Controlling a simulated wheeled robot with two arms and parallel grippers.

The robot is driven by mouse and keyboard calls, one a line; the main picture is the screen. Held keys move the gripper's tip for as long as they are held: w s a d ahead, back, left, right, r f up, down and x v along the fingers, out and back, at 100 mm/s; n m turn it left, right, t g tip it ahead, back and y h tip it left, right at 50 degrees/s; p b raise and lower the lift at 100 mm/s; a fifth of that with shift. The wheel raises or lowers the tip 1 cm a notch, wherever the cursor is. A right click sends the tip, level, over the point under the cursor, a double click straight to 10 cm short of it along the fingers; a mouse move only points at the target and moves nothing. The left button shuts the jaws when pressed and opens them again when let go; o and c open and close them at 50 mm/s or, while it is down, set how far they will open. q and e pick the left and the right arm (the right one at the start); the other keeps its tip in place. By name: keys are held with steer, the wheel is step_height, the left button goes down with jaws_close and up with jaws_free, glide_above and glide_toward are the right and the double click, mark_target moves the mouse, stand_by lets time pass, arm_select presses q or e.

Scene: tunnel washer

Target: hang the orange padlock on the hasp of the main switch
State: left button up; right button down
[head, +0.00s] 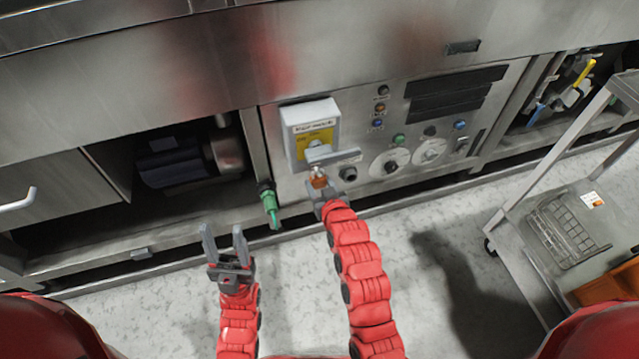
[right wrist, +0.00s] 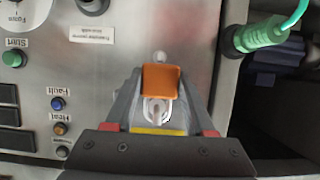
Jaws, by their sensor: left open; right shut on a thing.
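The main switch is a light grey box (head: 308,112) with a yellow plate (head: 313,141) and a grey handle (head: 338,157), on the steel panel in the head view. The small orange padlock (head: 318,180) is just below the handle, held by my right gripper (head: 320,190). I cannot tell whether the shackle passes through the hasp. My left gripper (head: 226,246) is open and empty, low over the floor at the left.
A green connector (head: 269,204) hangs left of the panel, and also shows in the right wrist view (right wrist: 258,36). Dials (head: 390,163) and buttons are to the right of the switch. A cart (head: 525,205) with a wire basket stands at the right. The floor in front is clear.

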steer(key=shift+c, duration=0.9)
jaws_free()
steer(key=shift+s, duration=0.1)
steer(key=p+v, duration=0.5)
steer(key=v, duration=1.2)
steer(key=shift+p, duration=0.4)
steer(key=shift+s+r, duration=0.1)
